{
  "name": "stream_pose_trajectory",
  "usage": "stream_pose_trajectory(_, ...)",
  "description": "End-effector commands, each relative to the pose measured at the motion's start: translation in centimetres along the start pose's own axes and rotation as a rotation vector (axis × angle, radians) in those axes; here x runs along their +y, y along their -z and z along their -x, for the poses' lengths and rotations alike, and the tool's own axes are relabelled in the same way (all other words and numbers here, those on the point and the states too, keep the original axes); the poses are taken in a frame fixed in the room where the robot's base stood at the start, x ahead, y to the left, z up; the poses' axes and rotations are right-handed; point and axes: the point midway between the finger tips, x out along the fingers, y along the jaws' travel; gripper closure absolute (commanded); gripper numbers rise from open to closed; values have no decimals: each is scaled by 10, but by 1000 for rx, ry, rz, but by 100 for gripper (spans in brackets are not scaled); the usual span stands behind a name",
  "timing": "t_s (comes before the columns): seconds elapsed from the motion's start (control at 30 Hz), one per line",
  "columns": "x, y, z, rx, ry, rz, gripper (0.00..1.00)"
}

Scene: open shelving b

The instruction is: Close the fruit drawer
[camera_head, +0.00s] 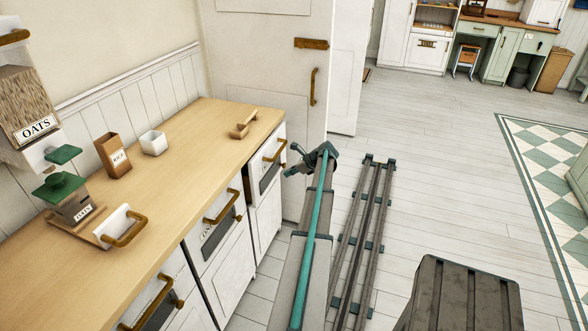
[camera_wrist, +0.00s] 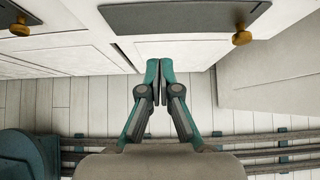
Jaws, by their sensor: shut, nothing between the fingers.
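A row of white drawers with dark front panels and brass handles runs under the wooden counter in the head view. The far drawer (camera_head: 266,176) is at the counter's far end, a middle drawer (camera_head: 216,243) is nearer, and another is at the bottom edge. Their labels are too small or hidden, so I cannot tell which is the fruit drawer. My gripper (camera_head: 297,161) is beside the far drawer, on its right, apart from its handle. In the wrist view my gripper (camera_wrist: 160,66) is shut and empty, its fingertips in front of the white fronts.
The wooden counter (camera_head: 170,180) carries a brown box (camera_head: 112,156), a white cup (camera_head: 154,143), a green-lidded oats container (camera_head: 68,196) and a wooden piece (camera_head: 242,125). A white door (camera_head: 262,60) stands behind. Floor rails (camera_head: 362,240) and a dark ribbed box (camera_head: 460,300) are at right.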

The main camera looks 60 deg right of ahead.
Motion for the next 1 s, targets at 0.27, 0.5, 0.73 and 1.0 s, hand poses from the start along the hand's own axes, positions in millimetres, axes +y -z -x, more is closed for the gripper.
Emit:
stream_pose_trajectory(0.27,-1,-4,-52,0,-2,1,100)
stream_pose_trajectory(0.5,-1,-23,-72,0,-1,0,100)
stream_pose_trajectory(0.73,0,-27,-78,0,0,0,100)
stream_pose_trajectory(1.0,0,-27,-77,0,1,-1,100)
